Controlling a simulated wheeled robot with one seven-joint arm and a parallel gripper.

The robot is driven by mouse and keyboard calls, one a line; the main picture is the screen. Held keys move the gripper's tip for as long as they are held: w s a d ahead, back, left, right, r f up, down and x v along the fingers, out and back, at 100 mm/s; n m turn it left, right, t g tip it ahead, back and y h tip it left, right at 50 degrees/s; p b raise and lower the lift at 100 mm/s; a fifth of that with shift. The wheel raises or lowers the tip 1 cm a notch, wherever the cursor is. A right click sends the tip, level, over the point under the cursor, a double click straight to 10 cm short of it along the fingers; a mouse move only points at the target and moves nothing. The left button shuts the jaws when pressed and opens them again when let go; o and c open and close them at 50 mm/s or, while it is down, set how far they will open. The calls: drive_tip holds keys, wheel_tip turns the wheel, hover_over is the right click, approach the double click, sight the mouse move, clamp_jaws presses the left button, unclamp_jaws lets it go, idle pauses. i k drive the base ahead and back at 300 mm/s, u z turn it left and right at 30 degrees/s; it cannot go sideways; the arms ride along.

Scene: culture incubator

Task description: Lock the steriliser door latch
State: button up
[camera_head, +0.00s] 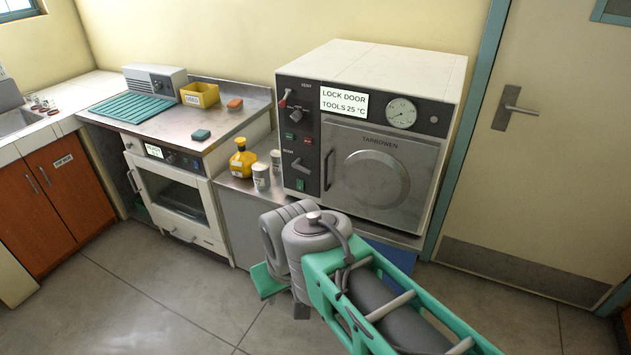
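The steriliser (455,85) is a white-topped box with a dark front panel on the low metal bench. A dark upright handle (328,169) is at the door's left edge. A grey lever (301,166) sits on the panel left of the door, under a small label I cannot read surely; it may be the latch. My gripper (265,284) is mostly hidden behind my grey wrist; only a green part shows, low in front of the bench and apart from the steriliser. Its fingers cannot be made out.
A red-tipped vent lever (285,98) is at upper left. A yellow bottle (242,160) and cans (261,177) stand left of the steriliser. Floor (150,295) at left is clear.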

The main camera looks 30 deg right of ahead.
sight(296, 164)
drive_tip(key=u, duration=0.6)
drive_tip(key=i, duration=1.05)
drive_tip(key=z, duration=0.2)
